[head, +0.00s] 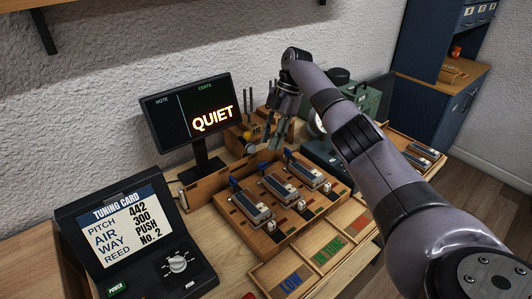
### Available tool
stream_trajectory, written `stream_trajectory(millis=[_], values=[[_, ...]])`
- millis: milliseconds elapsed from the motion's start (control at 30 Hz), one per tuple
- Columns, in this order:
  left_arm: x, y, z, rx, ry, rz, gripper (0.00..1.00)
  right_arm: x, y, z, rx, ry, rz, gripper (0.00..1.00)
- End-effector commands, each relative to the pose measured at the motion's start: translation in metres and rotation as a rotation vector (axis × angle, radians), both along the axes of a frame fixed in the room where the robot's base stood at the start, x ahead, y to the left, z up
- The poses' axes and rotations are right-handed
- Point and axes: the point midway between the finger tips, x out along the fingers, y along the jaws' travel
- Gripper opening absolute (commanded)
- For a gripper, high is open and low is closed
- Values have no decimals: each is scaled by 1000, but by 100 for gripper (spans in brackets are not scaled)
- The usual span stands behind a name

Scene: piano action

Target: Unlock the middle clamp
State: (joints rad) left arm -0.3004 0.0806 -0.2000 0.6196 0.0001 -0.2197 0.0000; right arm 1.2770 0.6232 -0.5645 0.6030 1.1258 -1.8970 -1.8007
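A wooden fixture (240,222) on the bench holds three metal clamps in a slanting row, each with a blue lever at its far end. The middle clamp (280,189) lies between the near-left clamp (253,209) and the far-right clamp (305,170). Its blue lever (262,168) sticks up at its back end. My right gripper (277,143) points down above and behind the fixture, near the levers of the middle and far-right clamps. Its fingers look parted, with nothing visible between them. Contact with a lever cannot be made out. My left gripper is out of view.
A black display (190,112) reading QUIET stands behind the fixture. A tuning card panel (130,240) with a dial is at front left. A tray marked LOW and other labels (318,252) lies in front. A green machine (365,97) stands behind my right arm.

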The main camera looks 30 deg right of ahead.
Motion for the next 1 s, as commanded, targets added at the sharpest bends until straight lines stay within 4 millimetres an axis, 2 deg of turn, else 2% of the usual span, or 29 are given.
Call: stream_trajectory(millis=[33, 100, 300, 1000], values=[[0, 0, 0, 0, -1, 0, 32, 2, -4, 13, 2, -4, -2, 28], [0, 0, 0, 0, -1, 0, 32, 1, -9, 25, 2, -2, -1, 28], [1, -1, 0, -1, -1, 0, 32, 2, -17, 43, 1, 0, -1, 28], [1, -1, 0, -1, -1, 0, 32, 2, -19, 47, 1, 1, 1, 28]])
